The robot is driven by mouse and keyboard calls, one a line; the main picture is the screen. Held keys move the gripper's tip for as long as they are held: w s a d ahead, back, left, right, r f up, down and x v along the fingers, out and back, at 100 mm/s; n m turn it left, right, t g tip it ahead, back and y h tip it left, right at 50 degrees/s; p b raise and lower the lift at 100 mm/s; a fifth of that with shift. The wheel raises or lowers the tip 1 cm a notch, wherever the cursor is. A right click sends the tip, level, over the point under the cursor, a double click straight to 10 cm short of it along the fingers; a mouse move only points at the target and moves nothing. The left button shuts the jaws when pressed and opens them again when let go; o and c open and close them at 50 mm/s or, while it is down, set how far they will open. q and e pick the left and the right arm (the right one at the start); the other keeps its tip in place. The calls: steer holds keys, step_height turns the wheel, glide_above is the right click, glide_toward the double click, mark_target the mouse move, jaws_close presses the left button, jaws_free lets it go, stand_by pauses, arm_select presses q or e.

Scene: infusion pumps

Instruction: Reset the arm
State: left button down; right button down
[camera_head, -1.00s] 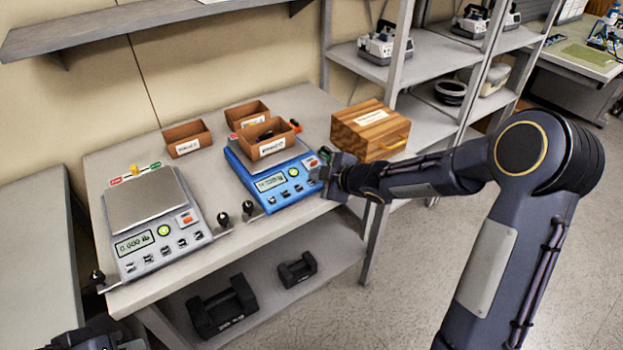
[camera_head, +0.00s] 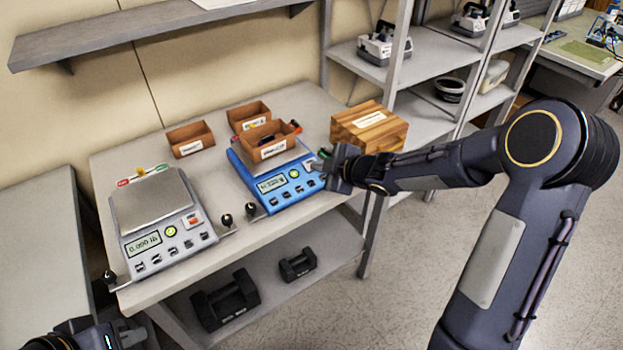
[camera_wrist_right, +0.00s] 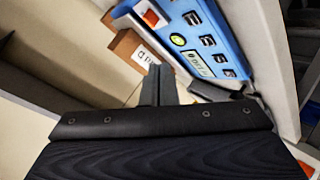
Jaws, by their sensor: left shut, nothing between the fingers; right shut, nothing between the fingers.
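My right gripper (camera_head: 327,167) hangs at the right edge of the blue scale (camera_head: 290,190), in front of the wooden box (camera_head: 372,122). Its fingers are shut and empty, and in the right wrist view its shut fingertips (camera_wrist_right: 160,85) point toward the blue scale (camera_wrist_right: 205,35) and a brown bin (camera_wrist_right: 125,45). Whether it touches the scale cannot be told. My left gripper (camera_head: 122,335) shows only partly at the bottom left corner, below the table's front edge, shut with nothing visible in it.
A grey scale (camera_head: 150,200) stands at the table's left. A brown bin (camera_head: 270,150) sits on the blue scale; two more (camera_head: 190,150) stand behind. Black weights (camera_head: 225,302) rest on the lower shelf. A shelf rack (camera_head: 425,65) stands right.

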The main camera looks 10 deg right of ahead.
steer(key=shift+d, duration=0.1)
stand_by(0.6)
steer(key=s+d+r+m+g+h, duration=0.1)
steer(key=s+d+r+m+h, duration=0.3)
steer(key=s, duration=0.3)
steer(key=s+d+r+m+h, duration=0.2)
steer(key=s+d+r+m, duration=0.25)
steer(key=s+m, duration=0.2)
steer(key=s+a+f+m+g+y, duration=0.1)
steer(key=s+a+m+g+y, duration=0.1)
steer(key=s, duration=0.8)
steer(key=s+a+f+m+g+y, duration=0.1)
steer(key=s+a+m, duration=0.3)
steer(key=s, duration=0.6)
steer(key=shift+s+f+m+g+y, duration=0.25)
steer(key=shift+s+m+g+y, duration=0.1)
steer(key=shift+g+y, duration=0.05)
